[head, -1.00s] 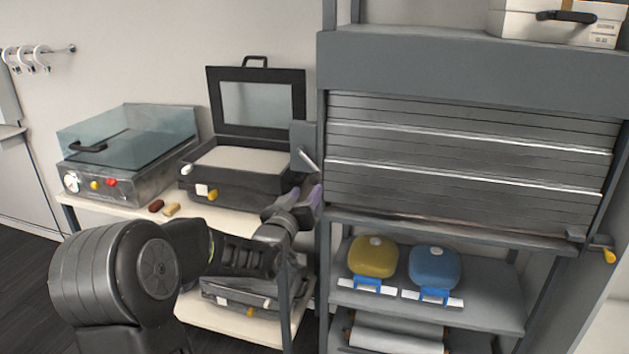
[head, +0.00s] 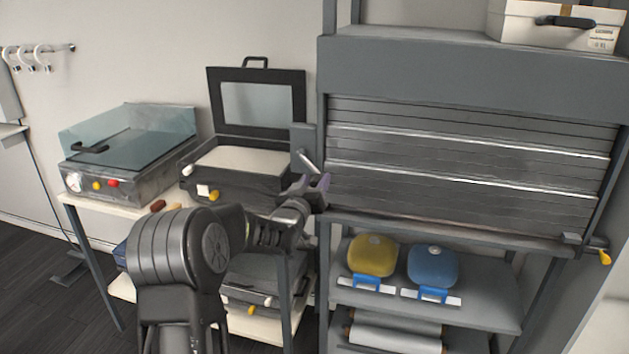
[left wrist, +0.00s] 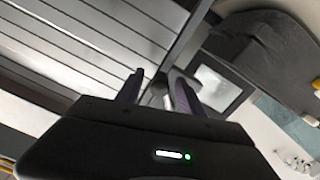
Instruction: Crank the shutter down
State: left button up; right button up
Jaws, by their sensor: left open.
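The grey slatted shutter (head: 465,168) hangs in the frame of the rack, and its slats fill most of the opening in the head view. It also shows in the left wrist view (left wrist: 85,48). The crank (head: 309,160) sticks out from a grey box at the shutter's left side. My left gripper (head: 316,186) is open just below the crank, in front of the rack's left post. In the left wrist view the two purple-lined fingers (left wrist: 158,92) stand apart, with a small dark rounded part between or behind them; contact cannot be told. My right gripper is out of view.
A yellow-handled lever (head: 603,257) sits at the shutter's lower right. Yellow (head: 374,256) and blue (head: 433,267) containers stand on the shelf below. Left of the rack, an open black case (head: 236,190) and a machine with a clear lid (head: 130,160) stand on a table.

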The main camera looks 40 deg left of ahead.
pick_arm(q)
grip_shut()
dwell(0.5)
dwell(0.9)
